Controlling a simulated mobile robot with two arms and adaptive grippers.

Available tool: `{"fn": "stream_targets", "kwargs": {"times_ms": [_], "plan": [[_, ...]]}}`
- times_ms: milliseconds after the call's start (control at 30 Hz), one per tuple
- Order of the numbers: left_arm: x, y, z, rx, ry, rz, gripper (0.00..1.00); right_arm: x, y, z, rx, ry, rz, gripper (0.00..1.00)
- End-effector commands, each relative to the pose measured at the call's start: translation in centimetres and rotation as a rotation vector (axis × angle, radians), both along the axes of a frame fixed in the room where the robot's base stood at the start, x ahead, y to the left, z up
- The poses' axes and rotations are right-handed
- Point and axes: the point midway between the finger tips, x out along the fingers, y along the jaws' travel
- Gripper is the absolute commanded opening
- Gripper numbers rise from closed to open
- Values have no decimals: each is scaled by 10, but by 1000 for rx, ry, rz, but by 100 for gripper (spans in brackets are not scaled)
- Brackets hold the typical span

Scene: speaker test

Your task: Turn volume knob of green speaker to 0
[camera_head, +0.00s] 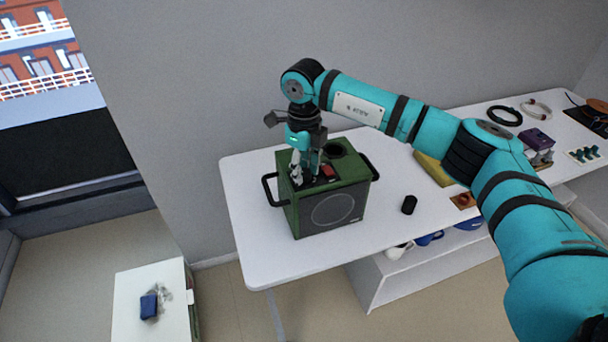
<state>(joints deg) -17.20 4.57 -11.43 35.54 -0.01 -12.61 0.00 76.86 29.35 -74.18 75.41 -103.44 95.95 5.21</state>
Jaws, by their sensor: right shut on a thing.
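The green speaker (288,206) stands on the white table, with a round grille on its dark front and black handles at both sides. My right gripper (308,177) points down at the speaker's top panel. It is shut on a small part there, which seems to be the volume knob. The fingers hide this knob, so its setting cannot be read. A red part (329,171) shows on the top panel beside the fingers, and a dark round part (335,150) lies behind it. My left gripper is not in view.
A small black cylinder (409,205) stands on the white table (245,245) right of the speaker. A yellow item (433,169), a black ring (504,116) and a purple box (537,138) lie farther right. The table's left end is clear.

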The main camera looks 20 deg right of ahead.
Motion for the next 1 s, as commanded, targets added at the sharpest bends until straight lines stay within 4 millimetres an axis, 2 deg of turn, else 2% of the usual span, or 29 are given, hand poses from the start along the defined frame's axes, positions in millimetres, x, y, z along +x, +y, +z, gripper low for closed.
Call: {"fn": "stream_targets", "kwargs": {"times_ms": [100, 500, 733, 1000], "plan": [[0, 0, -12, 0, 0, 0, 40, 1, 0, -2, -1, -6, 108, 0], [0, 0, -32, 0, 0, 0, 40, 1, 0, 0, 1, -5, 457, 0], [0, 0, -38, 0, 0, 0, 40, 1, 0, 1, 0, -4, 593, 0], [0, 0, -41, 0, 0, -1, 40, 0, 0, 1, 0, -3, 671, 0]]}}
